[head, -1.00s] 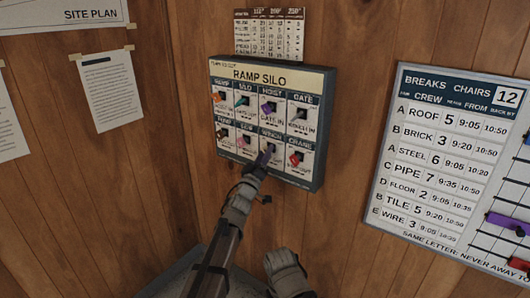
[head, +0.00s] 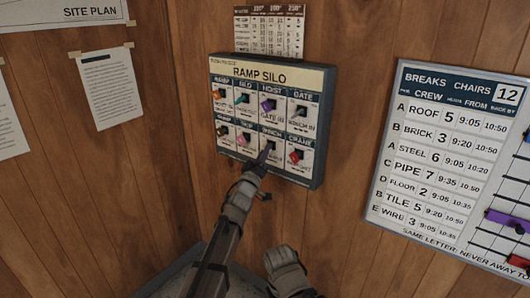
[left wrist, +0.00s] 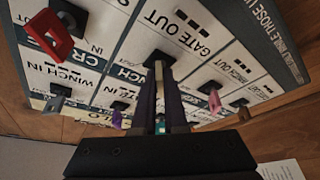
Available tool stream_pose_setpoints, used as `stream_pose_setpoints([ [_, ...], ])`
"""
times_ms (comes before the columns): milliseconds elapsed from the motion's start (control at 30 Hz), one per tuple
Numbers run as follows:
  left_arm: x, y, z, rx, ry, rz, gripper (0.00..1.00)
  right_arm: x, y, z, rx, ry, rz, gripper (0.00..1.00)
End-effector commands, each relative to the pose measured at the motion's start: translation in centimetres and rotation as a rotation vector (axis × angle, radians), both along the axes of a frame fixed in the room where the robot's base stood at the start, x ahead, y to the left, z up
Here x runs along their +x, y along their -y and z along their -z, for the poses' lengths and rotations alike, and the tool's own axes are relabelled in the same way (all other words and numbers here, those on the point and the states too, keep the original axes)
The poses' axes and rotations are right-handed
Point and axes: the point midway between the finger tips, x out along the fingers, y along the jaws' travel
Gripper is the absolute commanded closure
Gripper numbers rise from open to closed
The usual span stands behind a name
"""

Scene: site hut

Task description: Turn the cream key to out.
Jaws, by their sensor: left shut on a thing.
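A RAMP SILO key panel (head: 262,72) hangs on the wooden wall, with two rows of coloured keys. My left gripper (head: 268,150) reaches the lower row at the WINCH place, third from the left. In the left wrist view its fingers (left wrist: 160,85) are shut at that keyhole, on the key there. No other key in view looks cream. A GATE OUT label (left wrist: 178,33) is printed beside this keyhole. My right gripper's fingers are not in view.
A red key (head: 295,156) is close on the right of my left gripper, and a pink key (head: 244,140) on the left. A purple key (head: 268,104) sits above. A breaks board (head: 440,150) hangs to the right, with bare wall between.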

Motion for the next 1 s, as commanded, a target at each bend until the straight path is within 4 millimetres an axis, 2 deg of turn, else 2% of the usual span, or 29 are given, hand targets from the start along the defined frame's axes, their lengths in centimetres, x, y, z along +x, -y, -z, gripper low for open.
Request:
stream_pose_setpoints([
  [367,0.1,-0.1,0.1,0.079,0.056,-0.001,1.00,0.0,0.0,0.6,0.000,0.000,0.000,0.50],
  [1000,0.4,-0.4,0.0,0.548,0.397,-0.001,1.00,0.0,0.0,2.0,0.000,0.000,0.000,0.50],
])
